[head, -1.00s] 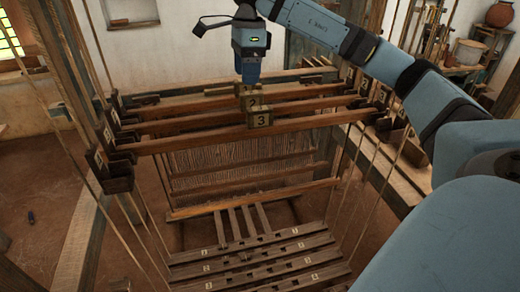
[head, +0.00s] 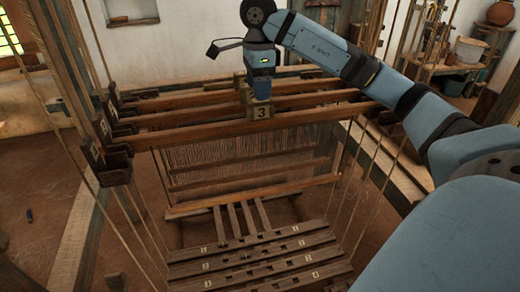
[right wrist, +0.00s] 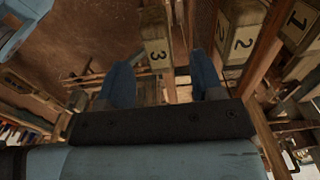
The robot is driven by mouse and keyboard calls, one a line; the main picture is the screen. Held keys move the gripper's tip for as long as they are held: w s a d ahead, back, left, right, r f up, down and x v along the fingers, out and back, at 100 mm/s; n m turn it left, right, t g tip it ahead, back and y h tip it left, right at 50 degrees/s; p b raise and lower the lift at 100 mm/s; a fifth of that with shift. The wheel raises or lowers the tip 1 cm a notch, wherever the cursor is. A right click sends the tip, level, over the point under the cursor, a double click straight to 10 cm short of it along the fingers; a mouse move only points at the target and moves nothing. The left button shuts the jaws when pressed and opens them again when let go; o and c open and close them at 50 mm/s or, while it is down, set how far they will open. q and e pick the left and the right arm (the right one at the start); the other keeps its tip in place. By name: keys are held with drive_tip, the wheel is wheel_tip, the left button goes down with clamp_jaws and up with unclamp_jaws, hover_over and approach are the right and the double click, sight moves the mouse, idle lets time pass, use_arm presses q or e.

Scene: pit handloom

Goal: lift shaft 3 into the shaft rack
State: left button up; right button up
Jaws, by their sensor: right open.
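Shaft 3 (head: 210,135) is the nearest of the parallel wooden bars across the loom. It lies level, and its upright block with tag 3 (head: 261,112) stands at its middle. The block also shows in the right wrist view (right wrist: 157,52). My right gripper (head: 262,97) points down at this block. In the right wrist view my right gripper (right wrist: 163,82) is open, with one blue finger on each side of the block; contact is not clear. Dark tagged holders, likely the rack (head: 108,165), stand at the bars' left ends. The right ends are partly behind my arm. My left gripper is out of view.
The other shafts (head: 180,118) lie close behind shaft 3, and tag 2 (right wrist: 239,43) and tag 1 (right wrist: 298,22) stand beside its block. Hanging cords (head: 375,165) flank the loom. Numbered treadles (head: 250,262) lie below.

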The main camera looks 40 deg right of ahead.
sight(260, 103)
drive_tip(key=f, duration=0.5)
drive_tip(key=shift+s+d+p, duration=0.1)
drive_tip(key=shift+s+p, duration=0.1)
drive_tip(key=shift+p, duration=0.1)
drive_tip(key=shift+r, duration=0.1)
clamp_jaws()
